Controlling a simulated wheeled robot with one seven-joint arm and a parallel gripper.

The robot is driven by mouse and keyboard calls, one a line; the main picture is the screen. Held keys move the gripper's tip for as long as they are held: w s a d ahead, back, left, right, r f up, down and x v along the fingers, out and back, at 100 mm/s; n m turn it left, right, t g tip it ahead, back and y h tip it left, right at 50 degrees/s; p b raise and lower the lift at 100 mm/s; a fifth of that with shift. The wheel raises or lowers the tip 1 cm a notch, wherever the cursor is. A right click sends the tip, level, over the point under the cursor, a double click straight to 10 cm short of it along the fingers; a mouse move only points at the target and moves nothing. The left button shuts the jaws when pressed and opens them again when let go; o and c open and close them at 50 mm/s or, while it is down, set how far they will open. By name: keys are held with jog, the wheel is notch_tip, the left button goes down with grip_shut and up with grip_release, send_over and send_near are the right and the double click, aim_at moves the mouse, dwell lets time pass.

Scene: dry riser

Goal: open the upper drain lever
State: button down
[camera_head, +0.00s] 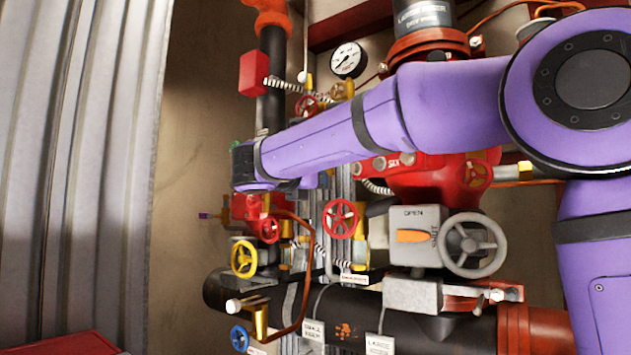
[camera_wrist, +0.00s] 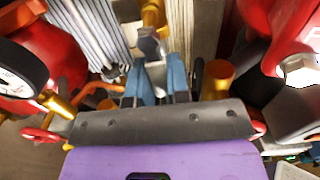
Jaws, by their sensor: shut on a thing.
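My gripper (camera_wrist: 155,68) shows in the wrist view as two blue fingers reaching up from a dark grey palm. The fingers are closed on a grey piece (camera_wrist: 148,42) at the end of a brass fitting (camera_wrist: 152,12), which I take to be the upper drain lever. How far the lever is turned cannot be told. In the head view my purple arm reaches left across the pipework, and its own links hide the fingers and the lever there.
A pressure gauge (camera_head: 348,60), a red handwheel (camera_head: 340,218), a yellow handwheel (camera_head: 244,258) and a grey handwheel (camera_head: 473,245) crowd around my arm. A thick black pipe (camera_head: 380,310) runs below. Corrugated metal (camera_head: 75,150) stands at left, with bare wall (camera_head: 195,130) beside it.

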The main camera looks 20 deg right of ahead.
jog(key=c, duration=1.1)
grip_release()
jog(key=shift+a, duration=0.1)
jog(key=v, duration=1)
jog(key=shift+s+a, duration=0.25)
